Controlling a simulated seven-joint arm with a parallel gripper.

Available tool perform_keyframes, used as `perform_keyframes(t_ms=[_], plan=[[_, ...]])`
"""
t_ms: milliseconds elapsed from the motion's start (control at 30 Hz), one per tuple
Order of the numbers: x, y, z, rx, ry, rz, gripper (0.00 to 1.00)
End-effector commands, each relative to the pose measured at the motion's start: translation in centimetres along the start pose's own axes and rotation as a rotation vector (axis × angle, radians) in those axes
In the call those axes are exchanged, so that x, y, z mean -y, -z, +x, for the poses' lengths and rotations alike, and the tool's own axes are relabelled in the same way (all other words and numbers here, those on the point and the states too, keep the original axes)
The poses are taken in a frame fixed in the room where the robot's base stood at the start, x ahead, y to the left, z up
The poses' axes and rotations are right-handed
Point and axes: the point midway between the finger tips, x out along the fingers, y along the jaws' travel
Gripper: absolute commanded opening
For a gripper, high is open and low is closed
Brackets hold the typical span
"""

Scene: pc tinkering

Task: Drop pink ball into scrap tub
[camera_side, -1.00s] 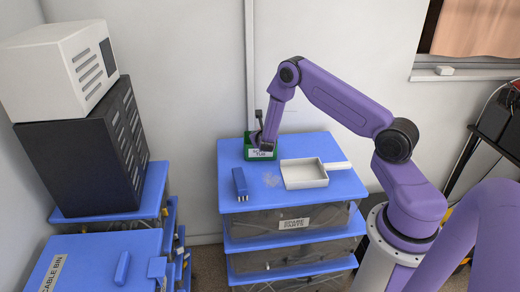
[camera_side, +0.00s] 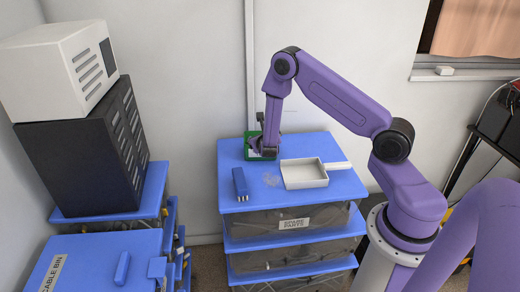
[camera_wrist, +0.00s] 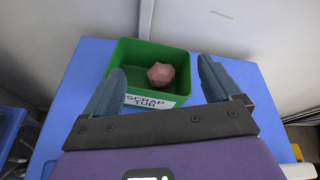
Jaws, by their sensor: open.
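The scrap tub is a green open box with a white "SCRAP TUB" label (camera_wrist: 150,101); in the side view the tub (camera_side: 250,150) stands at the back left of the blue table top, partly hidden by my gripper. The pink ball (camera_wrist: 160,74), a faceted pink lump, lies inside the tub in the wrist view. It cannot be made out in the side view. My gripper (camera_wrist: 161,85) is open over the tub, its fingers apart on either side with nothing between them. In the side view my gripper (camera_side: 262,150) is at the tub.
A white shallow tray with a handle (camera_side: 304,174) lies right of the tub on the blue table top (camera_side: 235,210). A small blue block with pins (camera_side: 240,184) lies at the left edge. The wall (camera_side: 200,60) is close behind. A cable bin (camera_side: 90,262) stands front left.

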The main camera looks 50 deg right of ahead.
Motion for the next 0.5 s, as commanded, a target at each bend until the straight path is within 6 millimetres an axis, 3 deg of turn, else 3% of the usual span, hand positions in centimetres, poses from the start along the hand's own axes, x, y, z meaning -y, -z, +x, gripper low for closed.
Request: perform_keyframes(t_ms=[300, 500], plan=[[-0.1, 0.0, -6.5, 0.002, -0.005, -0.004, 0.91], [-0.1, -0.1, -9.3, 0.002, -0.003, -0.001, 0.91]])
